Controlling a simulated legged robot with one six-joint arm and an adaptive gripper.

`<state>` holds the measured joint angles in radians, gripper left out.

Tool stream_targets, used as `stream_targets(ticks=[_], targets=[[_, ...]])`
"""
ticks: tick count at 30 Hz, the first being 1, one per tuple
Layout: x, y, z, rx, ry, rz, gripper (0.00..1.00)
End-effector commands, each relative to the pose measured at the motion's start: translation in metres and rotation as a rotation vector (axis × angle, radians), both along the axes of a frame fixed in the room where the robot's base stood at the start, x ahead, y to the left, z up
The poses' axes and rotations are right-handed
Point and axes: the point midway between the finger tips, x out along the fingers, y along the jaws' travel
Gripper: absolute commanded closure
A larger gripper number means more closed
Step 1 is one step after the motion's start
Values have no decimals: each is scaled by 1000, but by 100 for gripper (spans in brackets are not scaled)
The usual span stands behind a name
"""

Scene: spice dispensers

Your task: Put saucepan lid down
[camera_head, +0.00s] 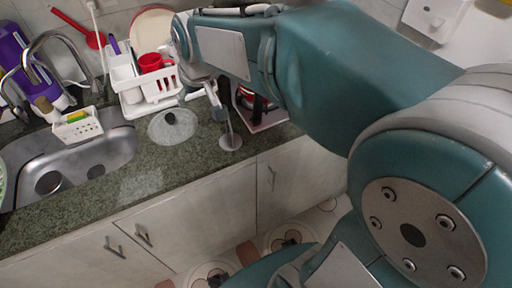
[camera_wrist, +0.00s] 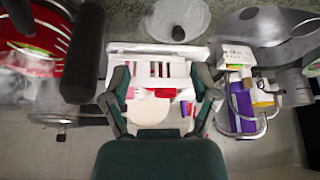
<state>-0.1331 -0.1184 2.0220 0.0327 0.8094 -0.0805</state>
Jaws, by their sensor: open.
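The saucepan lid (camera_head: 174,131) is clear glass with a black knob and lies flat on the green stone counter, in front of the dish rack. It also shows at the top of the wrist view (camera_wrist: 180,14), its knob toward the picture's lower side. My gripper (camera_head: 209,98) is open and empty, above the counter to the right of the lid and apart from it. In the wrist view the two fingers (camera_wrist: 161,84) are spread, with the white rack behind them and the lid beyond.
A white dish rack (camera_head: 161,103) with a red mug (camera_head: 151,62) stands behind the lid. A thin stand with a round base (camera_head: 230,142) is close to my gripper's right. The sink (camera_head: 82,160) is at left. Counter in front of the lid is clear.

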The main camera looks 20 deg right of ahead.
Motion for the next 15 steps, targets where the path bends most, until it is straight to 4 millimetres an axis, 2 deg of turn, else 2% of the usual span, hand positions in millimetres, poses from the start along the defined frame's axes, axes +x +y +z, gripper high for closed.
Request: stream_targets(ticks=[1, 7, 12, 15], targets=[[-19, -9, 6, 1, -11, -18, 23], [-90, -34, 12, 5, -32, -88, 23], [-148, -51, 3, 7, -51, -147, 23], [-172, -57, -5, 7, -57, -173, 23]])
